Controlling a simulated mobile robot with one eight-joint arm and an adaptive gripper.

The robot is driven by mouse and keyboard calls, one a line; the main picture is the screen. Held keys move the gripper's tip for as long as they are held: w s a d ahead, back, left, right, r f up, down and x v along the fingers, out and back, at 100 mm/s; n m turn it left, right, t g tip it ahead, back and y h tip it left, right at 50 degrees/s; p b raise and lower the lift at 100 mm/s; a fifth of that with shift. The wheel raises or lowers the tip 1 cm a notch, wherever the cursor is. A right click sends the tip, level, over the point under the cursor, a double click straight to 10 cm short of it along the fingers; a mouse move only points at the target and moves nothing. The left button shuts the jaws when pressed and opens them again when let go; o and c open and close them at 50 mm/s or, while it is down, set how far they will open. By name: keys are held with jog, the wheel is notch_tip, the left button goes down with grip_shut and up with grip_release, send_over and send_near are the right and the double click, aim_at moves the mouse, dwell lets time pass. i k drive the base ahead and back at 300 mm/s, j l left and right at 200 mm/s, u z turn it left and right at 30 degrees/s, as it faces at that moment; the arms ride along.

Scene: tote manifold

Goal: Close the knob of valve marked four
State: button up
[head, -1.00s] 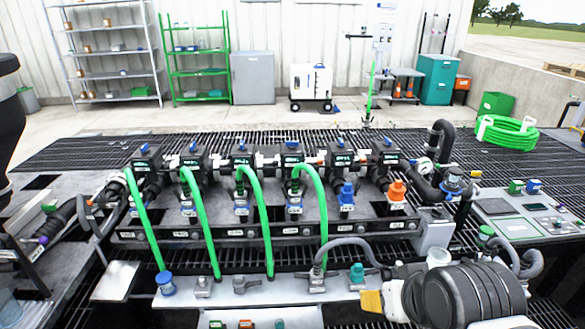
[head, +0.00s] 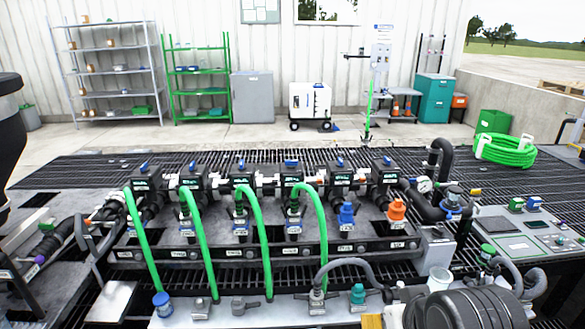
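A row of several black valves with blue knobs runs across the manifold bench (head: 215,257) in the head view. Their green labels are too small to read, so I cannot confirm which is marked four. The fourth valve from the left (head: 292,180) has a blue knob (head: 291,163) on top that looks turned crosswise, while the neighbouring knobs look slanted or more end-on. A green hose (head: 318,215) arches from its front port down to the front plate. Nothing touches the knob.
Three more green hoses (head: 262,235) arch to the left of it. Blue (head: 346,214) and orange (head: 396,210) fittings stand at the right ports. A grey hose (head: 345,264) bends above the front plate. The space above the valves is clear.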

aim_at(290, 163)
jog(key=i+l, duration=0.1)
jog(key=i, duration=1.45)
